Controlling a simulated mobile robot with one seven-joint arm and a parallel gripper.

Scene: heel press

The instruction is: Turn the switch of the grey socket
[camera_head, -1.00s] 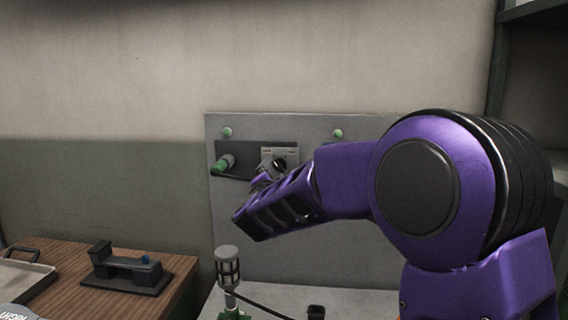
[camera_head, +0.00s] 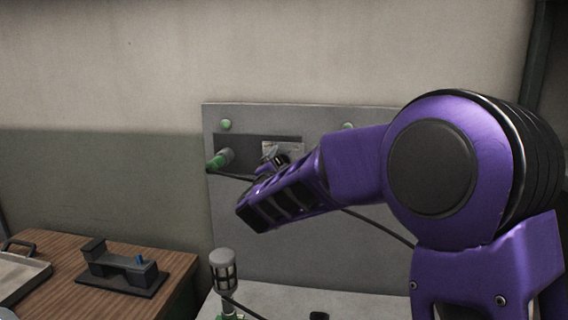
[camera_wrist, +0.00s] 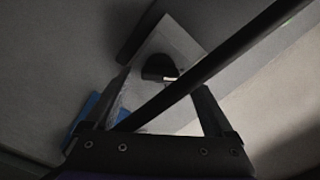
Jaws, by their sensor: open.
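The grey socket (camera_head: 290,147) sits on a dark strip of the upright board, partly hidden behind my gripper. A dark knob (camera_head: 281,159), seemingly its switch, shows at the gripper's tip. In the wrist view the socket's pale plate (camera_wrist: 180,42) and dark knob (camera_wrist: 160,70) lie ahead, between the finger directions. My gripper (camera_wrist: 160,108) is open, with one finger on each side of the plate. Whether a finger touches the knob cannot be told. A black cable (camera_wrist: 215,62) crosses diagonally in front of the plate and between the fingers.
A green plug (camera_head: 219,159) sticks out of the dark strip left of the socket. The black cable runs behind my arm across the grey board (camera_head: 260,235). A caged grey post (camera_head: 223,270) stands below. A wooden table (camera_head: 70,278) with a black fixture (camera_head: 122,270) is at left.

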